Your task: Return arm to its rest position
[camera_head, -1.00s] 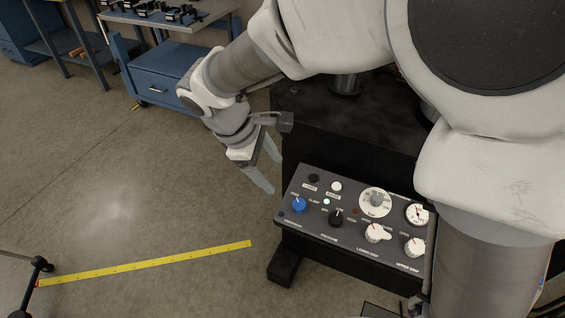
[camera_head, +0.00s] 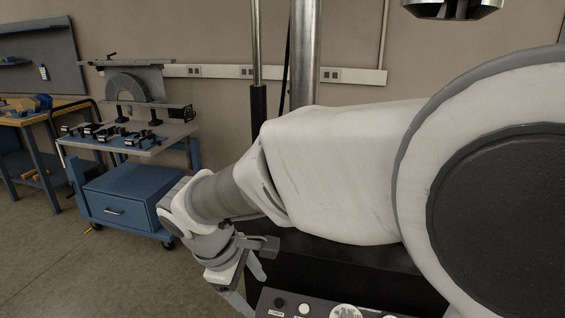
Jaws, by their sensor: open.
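My arm, in white and grey, reaches across the head view from the right, with its elbow large at the right edge. It bends down to my gripper (camera_head: 254,287) at the lower middle. The two grey fingers are apart and point down, with nothing seen between them. The gripper is just left of a dark control panel (camera_head: 290,313), and I cannot tell how far apart they are in depth. The lower end of one finger is close to the bottom edge of the picture.
A blue cart (camera_head: 130,200) with a drawer stands at the left, with several dark fixtures on top. A workbench (camera_head: 22,118) is at the far left. Vertical metal columns (camera_head: 304,55) rise behind my arm. The floor (camera_head: 60,265) at lower left is clear.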

